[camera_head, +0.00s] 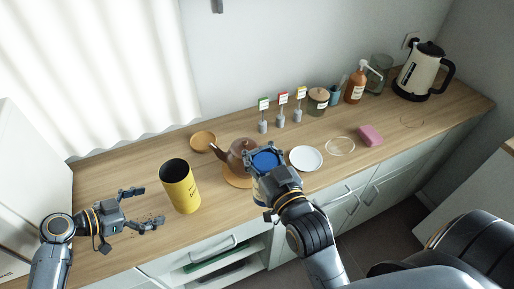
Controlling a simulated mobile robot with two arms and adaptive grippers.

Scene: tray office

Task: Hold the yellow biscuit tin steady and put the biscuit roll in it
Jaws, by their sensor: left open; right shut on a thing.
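The yellow biscuit tin (181,192) stands upright on the wooden counter, its dark open mouth facing up. My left gripper (149,207) is open, just left of the tin, with its two fingers pointing towards it and a small gap between them. My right gripper (268,172) is shut on a blue-topped thing that appears to be the biscuit roll (265,160). It is to the right of the tin, in front of the teapot. Much of the roll is hidden by my gripper. I cannot tell how far above the counter it is.
A brown teapot (238,150) sits on a round board behind my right gripper. A wooden bowl (203,141), white plate (306,158), glass dish (340,146) and pink block (369,135) lie on the counter (120,170). Label stands, jars, bottles and a kettle (424,72) line the back right.

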